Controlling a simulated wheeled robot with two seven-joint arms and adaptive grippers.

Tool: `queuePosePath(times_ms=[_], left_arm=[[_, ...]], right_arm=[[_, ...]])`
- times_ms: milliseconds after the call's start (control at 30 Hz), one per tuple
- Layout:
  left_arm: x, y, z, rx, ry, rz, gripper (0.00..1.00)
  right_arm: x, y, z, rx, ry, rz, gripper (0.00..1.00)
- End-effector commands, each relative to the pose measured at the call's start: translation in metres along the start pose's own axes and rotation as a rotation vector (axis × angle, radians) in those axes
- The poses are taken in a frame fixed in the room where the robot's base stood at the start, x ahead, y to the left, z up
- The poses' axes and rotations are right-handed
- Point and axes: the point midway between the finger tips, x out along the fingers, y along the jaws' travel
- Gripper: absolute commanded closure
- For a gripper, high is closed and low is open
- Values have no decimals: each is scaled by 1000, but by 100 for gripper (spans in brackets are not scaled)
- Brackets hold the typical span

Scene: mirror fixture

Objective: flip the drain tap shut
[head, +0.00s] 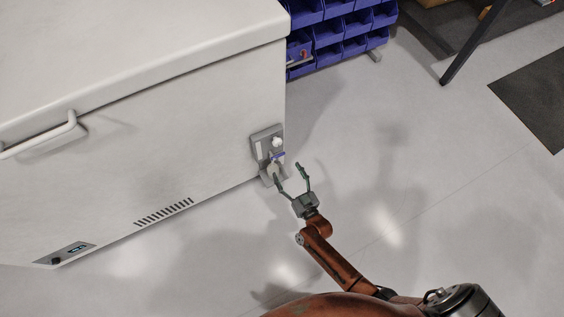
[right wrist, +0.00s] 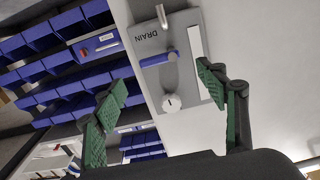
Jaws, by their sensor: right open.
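The drain tap is on a grey panel (head: 257,138) at the right end of the white chest's front. Its blue lever (head: 279,155) also shows in the right wrist view (right wrist: 158,59), lying crosswise to the metal spout (right wrist: 163,17). The panel there carries the word DRAIN and a round white knob (right wrist: 171,103). My right gripper (head: 288,170) is open and empty, just in front of and slightly below the lever. In the right wrist view its green-padded fingers (right wrist: 163,79) stand on either side of the lever, with no visible contact. My left gripper is not in view.
The white chest (head: 150,130) fills the left, with a handle (head: 45,138) and a vent (head: 164,212). Blue bins (head: 335,30) stand behind its right end. A dark table leg (head: 468,45) is at upper right. The floor right of the chest is clear.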

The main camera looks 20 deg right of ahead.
Motion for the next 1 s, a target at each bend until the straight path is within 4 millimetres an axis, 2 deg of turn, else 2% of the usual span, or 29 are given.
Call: queuePosePath(times_ms=[100, 267, 900, 1000], left_arm=[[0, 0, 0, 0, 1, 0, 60], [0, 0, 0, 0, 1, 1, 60], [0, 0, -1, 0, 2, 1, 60], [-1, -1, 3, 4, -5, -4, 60]], right_arm=[[-20, 0, 0, -1, -1, 0, 34], [-32, 0, 0, 0, 0, 0, 34], [-34, 0, 0, -1, 0, -1, 34], [-39, 1, -1, -5, -19, -6, 34]])
